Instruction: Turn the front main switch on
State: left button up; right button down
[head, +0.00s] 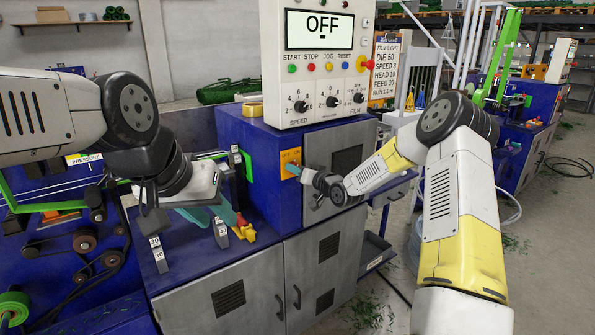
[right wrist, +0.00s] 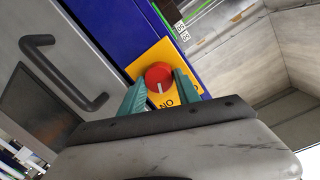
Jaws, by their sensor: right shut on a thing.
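The main switch is a red knob (right wrist: 158,76) on an orange-yellow plate (right wrist: 148,60), clear in the right wrist view. A white mark on the knob points down toward letters partly covered by my gripper. The plate (head: 288,157) also shows in the head view on the blue cabinet's front, the knob hidden there. My right gripper (right wrist: 160,85) has its teal fingers on both sides of the knob, shut on it. It also shows in the head view (head: 293,169). The display (head: 320,29) above reads OFF. My left gripper (head: 212,217) is open with nothing between its fingers.
The control panel (head: 318,95) with buttons and dials stands above the blue cabinet (head: 240,130). Grey levers and a yellow fitting (head: 244,233) are close to my left gripper. Grey cabinet doors (head: 318,265) with handles are below. The floor at right is mostly open.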

jog(key=shift+d+m, duration=0.15)
jog(key=shift+m, duration=1.65)
jog(key=shift+f, duration=0.1)
jog(key=c, duration=0.9)
grip_release()
jog(key=shift+o, duration=0.2)
jog(key=v, duration=0.7)
jog(key=shift+s+d, duration=0.2)
jog(key=shift+d, duration=0.1)
